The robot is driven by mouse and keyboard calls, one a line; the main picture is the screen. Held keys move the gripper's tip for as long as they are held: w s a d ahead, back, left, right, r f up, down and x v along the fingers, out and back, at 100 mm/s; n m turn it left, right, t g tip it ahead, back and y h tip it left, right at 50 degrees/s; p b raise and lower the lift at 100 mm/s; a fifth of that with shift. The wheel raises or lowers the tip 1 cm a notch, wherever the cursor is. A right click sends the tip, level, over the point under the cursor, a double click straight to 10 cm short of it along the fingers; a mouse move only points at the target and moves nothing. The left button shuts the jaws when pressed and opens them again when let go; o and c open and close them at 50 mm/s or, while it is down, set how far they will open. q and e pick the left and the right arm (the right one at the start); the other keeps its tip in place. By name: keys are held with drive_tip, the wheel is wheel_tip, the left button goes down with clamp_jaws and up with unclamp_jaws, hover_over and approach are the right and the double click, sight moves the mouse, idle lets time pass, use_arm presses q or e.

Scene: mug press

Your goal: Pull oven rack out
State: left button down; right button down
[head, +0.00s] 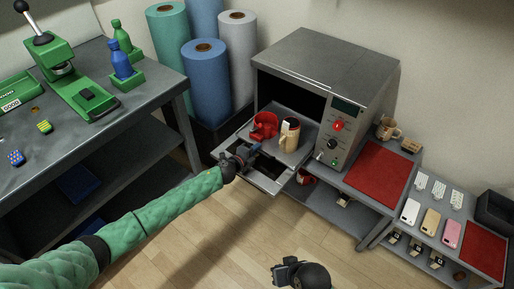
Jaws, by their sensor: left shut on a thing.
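The grey oven (310,62) stands open against the wall, with a dark cavity. Its grey rack (289,155) sticks out of the front over the lowered door (262,181). A red mug (264,125) and a cream mug with a dark rim (289,135) stand on the rack. My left gripper (250,157) is at the rack's front edge, shut on it; the fingers partly hide the contact. My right gripper (286,272) is low at the bottom edge, apart from the oven; its jaws are unclear.
The oven's bench has a red mat (377,176) and a mug (388,129) at right. A phone table (455,222) stands further right. A workbench with a green press (78,88) is at left; fabric rolls (207,85) stand behind. The floor in front is clear.

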drive_tip(key=shift+f, duration=0.1)
use_arm(q)
drive_tip(key=c, duration=1.6)
unclamp_jaws()
drive_tip(key=shift+c, duration=0.2)
drive_tip(key=shift+s, duration=0.1)
drive_tip(key=v, duration=0.6)
drive_tip(key=shift+s+a, duration=0.15)
drive_tip(key=shift+s, duration=0.05)
drive_tip(key=shift+s+a+r, duration=0.15)
drive_tip(key=shift+s+a, duration=0.15)
drive_tip(key=shift+s, duration=0.2)
use_arm(e)
drive_tip(key=shift+w+a+f, duration=0.15)
drive_tip(key=shift+f, duration=0.8)
drive_tip(key=shift+r, duration=0.2)
